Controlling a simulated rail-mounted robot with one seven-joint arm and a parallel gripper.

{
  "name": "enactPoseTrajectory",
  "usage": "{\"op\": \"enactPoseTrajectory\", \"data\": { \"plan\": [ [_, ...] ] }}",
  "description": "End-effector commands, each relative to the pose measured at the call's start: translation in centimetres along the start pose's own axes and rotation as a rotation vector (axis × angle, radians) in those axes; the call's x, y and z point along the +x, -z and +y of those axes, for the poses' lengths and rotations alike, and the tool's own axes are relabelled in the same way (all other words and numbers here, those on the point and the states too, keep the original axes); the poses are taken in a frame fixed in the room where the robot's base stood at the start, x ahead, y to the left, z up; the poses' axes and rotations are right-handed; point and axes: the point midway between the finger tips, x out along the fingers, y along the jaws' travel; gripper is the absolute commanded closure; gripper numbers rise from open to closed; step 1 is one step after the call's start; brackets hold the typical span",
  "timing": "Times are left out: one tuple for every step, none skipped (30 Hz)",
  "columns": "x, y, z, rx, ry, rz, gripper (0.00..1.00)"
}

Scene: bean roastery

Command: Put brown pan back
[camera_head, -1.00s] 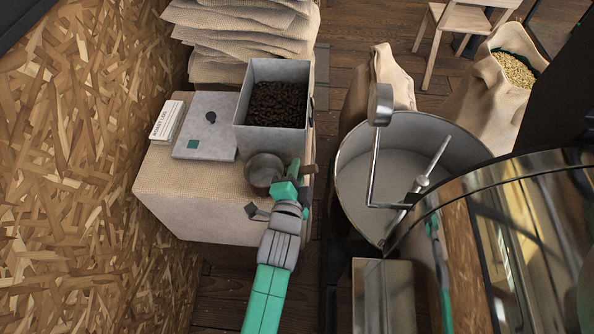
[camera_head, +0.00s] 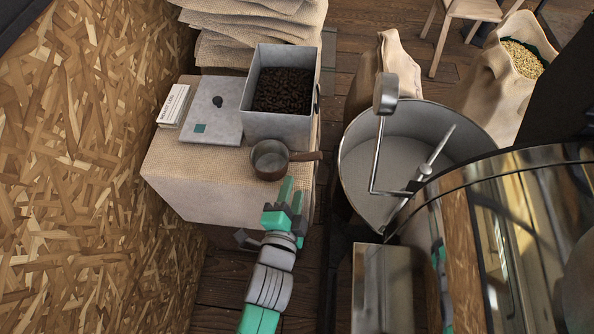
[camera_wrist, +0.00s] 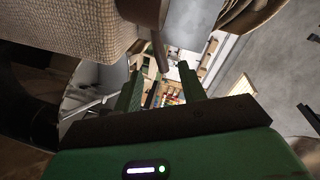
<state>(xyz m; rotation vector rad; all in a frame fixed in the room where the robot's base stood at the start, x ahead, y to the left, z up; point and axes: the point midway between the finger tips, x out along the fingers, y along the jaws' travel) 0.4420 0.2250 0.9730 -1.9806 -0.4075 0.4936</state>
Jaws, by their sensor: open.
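The brown pan (camera_head: 269,160), a small round pan with a short handle (camera_head: 306,156), stands upright on the burlap-covered stand (camera_head: 215,180), just in front of the metal bin. Its handle points right, toward the stand's edge. My gripper (camera_head: 291,192) is open and empty, just in front of the handle and apart from it in the head view. In the wrist view, the green fingers (camera_wrist: 161,80) are spread, and what looks like the pan's handle (camera_wrist: 160,50) shows beyond and between their tips.
The metal bin (camera_head: 270,128) holds dark beans. Beside it are a flat grey scale (camera_head: 215,118) and a white box (camera_head: 173,105). A round metal cooling tray (camera_head: 352,185) stands to the right, with the roaster (camera_head: 530,170) in front of it. The chipboard wall (camera_head: 80,180) bounds the left.

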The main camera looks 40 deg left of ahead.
Motion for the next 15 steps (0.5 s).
{"op": "enactPoseTrajectory", "data": {
  "plan": [
    [-0.54, 0.02, -0.06, 0.001, 0.0, 0.0, 0.59],
    [-0.77, 0.01, -0.03, 0.001, 0.0, 0.0, 0.59],
    [-0.97, 0.01, -0.02, 0.001, 0.0, 0.0, 0.59],
    [-1.07, 0.02, -0.03, 0.001, 0.0, 0.0, 0.59],
    [-1.13, 0.03, -0.04, 0.001, 0.001, 0.0, 0.59],
    [-1.16, 0.04, -0.05, 0.001, 0.001, 0.001, 0.59],
    [-1.16, 0.04, -0.05, 0.001, 0.001, 0.001, 0.59],
    [-1.15, 0.04, -0.05, 0.0, 0.001, 0.001, 0.59],
    [-1.14, 0.03, -0.05, 0.0, 0.001, 0.001, 0.59],
    [-1.13, 0.03, -0.05, 0.0, 0.001, 0.001, 0.59],
    [-1.13, 0.03, -0.04, 0.0, 0.001, 0.001, 0.59],
    [-1.12, 0.03, -0.04, 0.0, 0.001, 0.0, 0.59],
    [-1.12, 0.02, -0.04, 0.0, 0.001, 0.0, 0.59],
    [-1.12, 0.03, -0.04, 0.0, 0.001, 0.0, 0.59],
    [-1.07, 0.18, -0.19, -0.003, 0.003, 0.003, 0.59]
  ]
}}
